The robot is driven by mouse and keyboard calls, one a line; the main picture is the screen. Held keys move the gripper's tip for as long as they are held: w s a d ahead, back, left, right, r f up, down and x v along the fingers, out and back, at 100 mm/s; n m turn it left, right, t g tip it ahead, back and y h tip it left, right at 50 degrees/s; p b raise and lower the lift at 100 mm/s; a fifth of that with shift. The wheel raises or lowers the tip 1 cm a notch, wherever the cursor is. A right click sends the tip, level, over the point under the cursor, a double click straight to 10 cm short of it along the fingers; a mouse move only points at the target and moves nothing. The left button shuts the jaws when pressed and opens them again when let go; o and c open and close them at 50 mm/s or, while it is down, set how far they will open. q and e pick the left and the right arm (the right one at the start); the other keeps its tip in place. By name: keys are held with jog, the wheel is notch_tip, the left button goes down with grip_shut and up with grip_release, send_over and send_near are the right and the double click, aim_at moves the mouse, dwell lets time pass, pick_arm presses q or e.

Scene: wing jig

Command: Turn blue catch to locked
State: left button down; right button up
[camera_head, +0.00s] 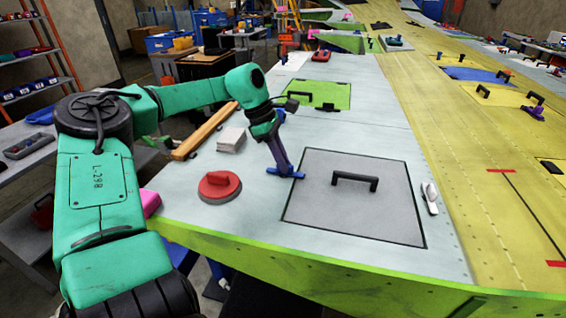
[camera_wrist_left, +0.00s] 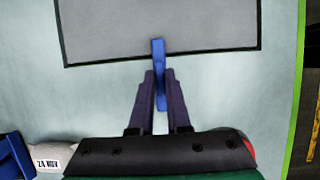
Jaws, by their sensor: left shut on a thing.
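The blue catch (camera_head: 286,173) sits at the left edge of the grey hatch panel (camera_head: 318,215) with the black handle (camera_head: 355,180). In the left wrist view the blue catch (camera_wrist_left: 158,48) stands upright in the picture, its far end overlapping the edge of the grey panel (camera_wrist_left: 155,22). My left gripper (camera_head: 283,166) reaches down onto the catch. In the left wrist view its two dark fingers (camera_wrist_left: 160,85) are shut on the catch, one on each side. My right gripper is in neither view.
A red suction-like disc (camera_head: 219,186) lies to the left of the panel. A white block (camera_head: 231,140) and a wooden bar (camera_head: 205,130) lie behind it. A white-and-grey tool (camera_head: 430,197) lies right of the panel. A green panel (camera_head: 319,95) is farther back.

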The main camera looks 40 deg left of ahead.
pick_arm(q)
jog(key=shift+r, duration=0.15)
jog(key=c, duration=0.9)
grip_release()
jog(key=shift+a, duration=0.1)
jog(key=b+v, duration=0.1)
jog(key=v, duration=1.3)
jog(key=shift+a+r, duration=0.15)
